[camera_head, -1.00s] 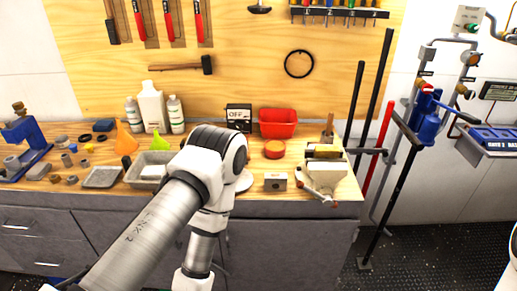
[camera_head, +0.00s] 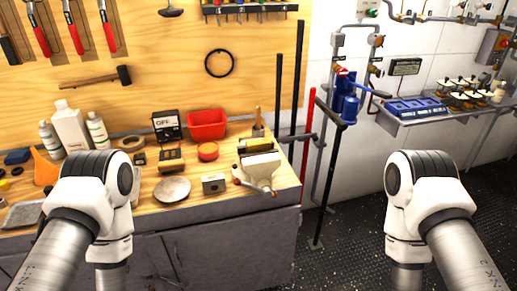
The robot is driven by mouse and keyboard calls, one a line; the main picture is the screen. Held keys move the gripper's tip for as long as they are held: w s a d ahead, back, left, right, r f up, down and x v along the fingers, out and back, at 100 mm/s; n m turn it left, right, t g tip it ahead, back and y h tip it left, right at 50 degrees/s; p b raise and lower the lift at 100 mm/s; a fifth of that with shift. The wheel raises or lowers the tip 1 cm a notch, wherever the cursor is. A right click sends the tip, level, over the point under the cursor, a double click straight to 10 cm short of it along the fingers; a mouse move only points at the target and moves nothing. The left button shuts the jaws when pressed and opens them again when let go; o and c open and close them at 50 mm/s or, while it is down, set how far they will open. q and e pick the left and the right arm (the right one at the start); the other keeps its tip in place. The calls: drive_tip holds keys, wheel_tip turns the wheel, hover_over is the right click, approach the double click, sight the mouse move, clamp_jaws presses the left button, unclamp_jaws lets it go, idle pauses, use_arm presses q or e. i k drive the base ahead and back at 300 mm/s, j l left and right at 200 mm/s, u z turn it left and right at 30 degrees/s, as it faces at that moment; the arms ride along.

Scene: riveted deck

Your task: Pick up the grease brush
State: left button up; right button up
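A wooden handle (camera_head: 257,115) stands upright in a small dark pot (camera_head: 258,131) at the back right of the workbench, behind the vise. It looks like the grease brush, but its lower end is hidden in the pot. My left arm is in front of the bench at the left, and my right arm is over the floor at the right. Both forearms point down out of the picture, so neither gripper shows.
The vise (camera_head: 258,168) stands at the bench's right corner, in front of the pot. A red bin (camera_head: 207,124), an orange-red round tin (camera_head: 208,151), a metal block (camera_head: 214,184) and a round plate (camera_head: 172,189) lie to the left. Tall bars (camera_head: 298,80) stand behind.

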sight(257, 109)
drive_tip(key=i+l, duration=0.2)
drive_tip(key=i+l+u, duration=0.15)
drive_tip(key=l, duration=0.25)
drive_tip(key=i+l, duration=0.25)
drive_tip(key=i+l+u, duration=0.15)
drive_tip(key=l, duration=0.25)
